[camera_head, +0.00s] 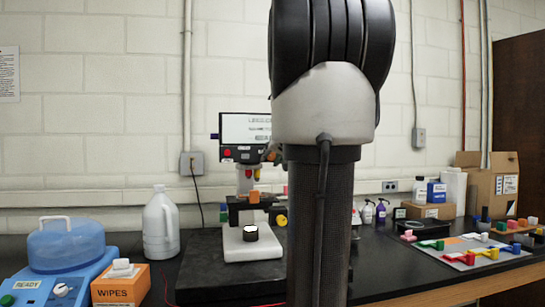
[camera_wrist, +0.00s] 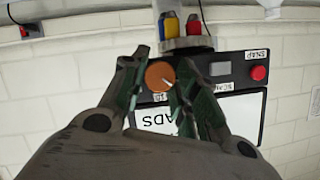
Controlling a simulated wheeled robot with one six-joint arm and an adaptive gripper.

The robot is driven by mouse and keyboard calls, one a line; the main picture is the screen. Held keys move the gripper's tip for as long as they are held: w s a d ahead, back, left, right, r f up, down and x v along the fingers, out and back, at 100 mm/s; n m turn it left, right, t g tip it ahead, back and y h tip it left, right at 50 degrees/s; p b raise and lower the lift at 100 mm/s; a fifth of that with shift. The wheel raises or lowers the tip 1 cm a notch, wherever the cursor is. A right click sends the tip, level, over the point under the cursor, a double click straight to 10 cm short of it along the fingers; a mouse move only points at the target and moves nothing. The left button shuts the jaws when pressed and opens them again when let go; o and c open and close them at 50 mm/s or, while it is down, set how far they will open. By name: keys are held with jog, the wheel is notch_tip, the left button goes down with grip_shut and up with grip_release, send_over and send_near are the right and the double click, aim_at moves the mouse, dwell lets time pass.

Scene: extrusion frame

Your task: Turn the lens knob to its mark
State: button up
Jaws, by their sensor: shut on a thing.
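The lens knob (camera_wrist: 157,76) is a round orange dial with a white pointer line, on the black control panel under the screen. In the wrist view its pointer slants toward the lower right. My gripper (camera_wrist: 161,70) has its green-edged fingers on either side of the knob, shut on it. A small label beside the knob is partly covered, and I cannot make out its mark. The microscope (camera_head: 252,240) stands on the bench in the head view, its screen (camera_head: 244,128) above. My arm hides the knob there.
On the panel are a red button (camera_wrist: 259,73) and a grey button (camera_wrist: 220,69). Coloured lenses (camera_wrist: 182,27) sit close to the fingers. A white jug (camera_head: 161,228), a wipes box (camera_head: 121,285) and a blue centrifuge (camera_head: 65,250) stand left of the microscope.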

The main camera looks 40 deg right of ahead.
jog(key=shift+s+d+f+m+t+y, duration=0.1)
jog(key=shift+m+t+y, duration=0.7)
jog(key=shift+m, duration=1)
jog(key=shift+d+f+m+t+y, duration=0.1)
jog(key=shift+m+t+y, duration=0.4)
jog(key=shift+m+t, duration=0.9)
jog(key=shift+a+m+g, duration=0.1)
jog(key=shift+m+g, duration=0.3)
jog(key=shift+m, duration=0.1)
jog(key=o, duration=1)
jog(key=shift+s, duration=0.1)
jog(key=v, duration=1.2)
